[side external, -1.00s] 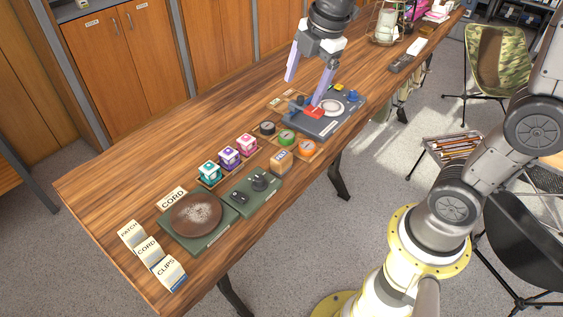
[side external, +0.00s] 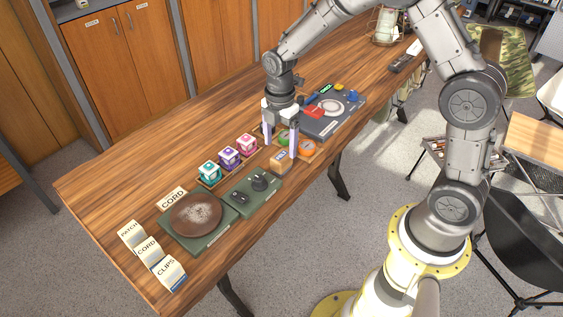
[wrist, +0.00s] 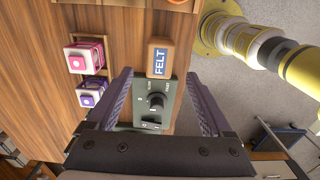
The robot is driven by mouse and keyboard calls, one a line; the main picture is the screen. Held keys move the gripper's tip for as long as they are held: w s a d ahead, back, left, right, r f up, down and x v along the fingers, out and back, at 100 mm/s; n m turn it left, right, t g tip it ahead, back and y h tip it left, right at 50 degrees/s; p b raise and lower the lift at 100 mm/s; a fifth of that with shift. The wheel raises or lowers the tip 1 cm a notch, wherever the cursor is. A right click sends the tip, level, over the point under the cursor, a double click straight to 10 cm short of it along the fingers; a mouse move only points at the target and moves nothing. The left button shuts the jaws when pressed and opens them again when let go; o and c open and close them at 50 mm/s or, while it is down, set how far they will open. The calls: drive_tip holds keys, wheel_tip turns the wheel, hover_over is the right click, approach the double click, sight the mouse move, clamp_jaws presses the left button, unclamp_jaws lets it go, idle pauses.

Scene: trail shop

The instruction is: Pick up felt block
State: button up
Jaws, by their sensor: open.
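The felt block (side external: 281,162) is a small tan block with a blue and white label, standing on the wooden table near its front edge. In the wrist view the felt block (wrist: 160,60) shows its FELT label, just beyond the gap between my fingertips. My gripper (side external: 280,146) points down close above and behind the block in the side view. My gripper (wrist: 160,76) is open and empty, with one finger to each side of the block's line. Whether a finger touches the block cannot be told.
A green panel with a black knob (wrist: 156,101) lies right beside the block. Pink, purple and teal cubes (side external: 228,157) stand to the left. Green and orange round tins (side external: 306,147) sit close to the right, partly behind my fingers. A grey tray (side external: 322,127) lies farther right.

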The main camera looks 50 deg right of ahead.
sight(281, 155)
drive_tip(key=shift+d+f, duration=0.15)
drive_tip(key=shift+f, duration=1.35)
drive_tip(key=shift+d+f, duration=0.15)
drive_tip(key=shift+f, duration=1.35)
drive_tip(key=shift+w, duration=0.1)
clamp_jaws()
